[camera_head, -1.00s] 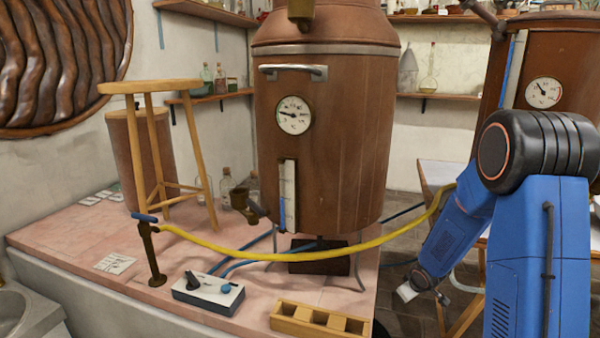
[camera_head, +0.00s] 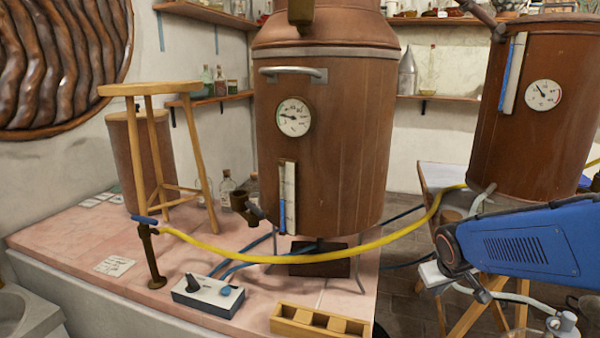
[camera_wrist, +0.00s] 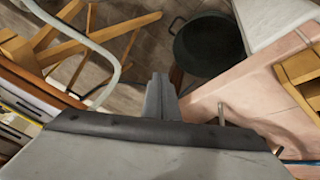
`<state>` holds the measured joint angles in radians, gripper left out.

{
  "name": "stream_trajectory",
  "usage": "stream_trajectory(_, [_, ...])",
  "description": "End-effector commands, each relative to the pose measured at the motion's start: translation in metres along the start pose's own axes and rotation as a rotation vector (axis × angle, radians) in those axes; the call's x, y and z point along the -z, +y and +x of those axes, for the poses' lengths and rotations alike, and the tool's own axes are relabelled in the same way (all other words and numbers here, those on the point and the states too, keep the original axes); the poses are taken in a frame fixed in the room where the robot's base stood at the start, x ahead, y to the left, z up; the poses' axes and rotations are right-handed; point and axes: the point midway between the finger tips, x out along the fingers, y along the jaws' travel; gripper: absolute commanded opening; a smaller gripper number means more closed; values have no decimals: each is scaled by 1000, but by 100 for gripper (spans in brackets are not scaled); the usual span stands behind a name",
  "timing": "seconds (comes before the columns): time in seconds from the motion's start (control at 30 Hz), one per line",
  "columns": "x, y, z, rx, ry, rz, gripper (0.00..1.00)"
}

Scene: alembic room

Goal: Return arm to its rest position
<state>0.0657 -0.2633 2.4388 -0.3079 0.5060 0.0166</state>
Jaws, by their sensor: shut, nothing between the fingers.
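My gripper (camera_wrist: 160,98) shows in the wrist view, its two grey fingers pressed together with nothing between them. In the head view my blue arm link (camera_head: 525,245) lies nearly level at the right, with its dark joint low beside the pink bench. The gripper's fingers cannot be made out clearly in that view.
A yellow hose (camera_head: 310,258) crosses the front. A wooden holder (camera_head: 320,322) and control box (camera_head: 208,296) sit at the bench front. A second copper vessel (camera_head: 535,150) stands right. A dark round pan (camera_wrist: 208,45) is below.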

Motion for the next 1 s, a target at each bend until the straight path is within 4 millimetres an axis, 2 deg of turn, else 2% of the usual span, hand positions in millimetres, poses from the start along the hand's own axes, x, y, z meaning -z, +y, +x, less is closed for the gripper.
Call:
stream_trajectory(0.03, [-7, -3, -14, 4, 3, 16, 0])
stream_trajectory(0.2, [-36, -13, -54, 27, -6, 65, 0])
stream_trajectory(0.6, [-113, -49, -130, 121, -25, 158, 0])
stream_trajectory(0.8, [-142, -64, -151, 165, -34, 180, 0])
stream_trajectory(1.0, [-153, -70, -158, 182, -38, 186, 0])
